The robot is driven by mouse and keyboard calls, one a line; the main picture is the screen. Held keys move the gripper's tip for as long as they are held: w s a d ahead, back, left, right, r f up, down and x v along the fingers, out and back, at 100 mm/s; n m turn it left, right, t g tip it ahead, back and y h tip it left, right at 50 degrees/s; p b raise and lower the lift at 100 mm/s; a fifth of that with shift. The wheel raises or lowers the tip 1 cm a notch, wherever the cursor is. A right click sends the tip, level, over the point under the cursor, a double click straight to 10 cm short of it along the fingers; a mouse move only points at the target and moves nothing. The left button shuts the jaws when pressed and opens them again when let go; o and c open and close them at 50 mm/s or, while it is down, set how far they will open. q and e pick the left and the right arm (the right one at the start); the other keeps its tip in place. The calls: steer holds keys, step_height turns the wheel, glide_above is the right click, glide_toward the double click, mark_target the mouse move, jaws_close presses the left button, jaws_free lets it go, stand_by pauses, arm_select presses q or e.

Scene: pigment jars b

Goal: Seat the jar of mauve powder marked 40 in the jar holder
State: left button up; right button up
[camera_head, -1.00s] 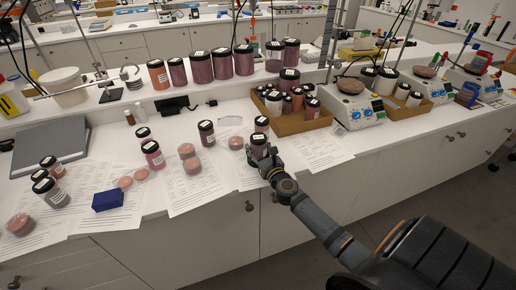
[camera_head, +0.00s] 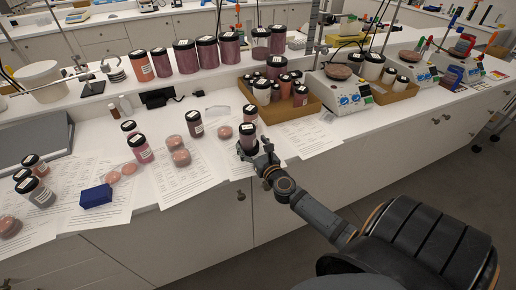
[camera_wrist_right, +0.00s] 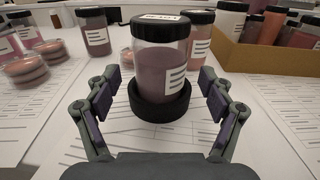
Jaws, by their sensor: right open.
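A jar of mauve powder (camera_wrist_right: 160,62) with a black lid and white label stands upright in a black round jar holder (camera_wrist_right: 160,106) in the right wrist view. The label number is too small to read. The jar (camera_head: 247,134) also shows in the head view, near the counter's front edge, with the holder's dark rim (camera_head: 242,153) at its base. My right gripper (camera_wrist_right: 162,88) is open, with one finger on each side of the holder and visible gaps between. In the head view my right gripper (camera_head: 257,158) is just in front of the jar. My left gripper is not in view.
A jar of pinkish powder (camera_wrist_right: 200,40) stands close behind, to the right. A cardboard tray of jars (camera_head: 312,108) is farther right. Several jars and pink dishes (camera_head: 180,157) stand on papers to the left, near a blue block (camera_head: 96,196).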

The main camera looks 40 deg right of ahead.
steer(key=s+a, duration=0.1)
steer(key=s, duration=0.7)
steer(key=shift+a, duration=0.2)
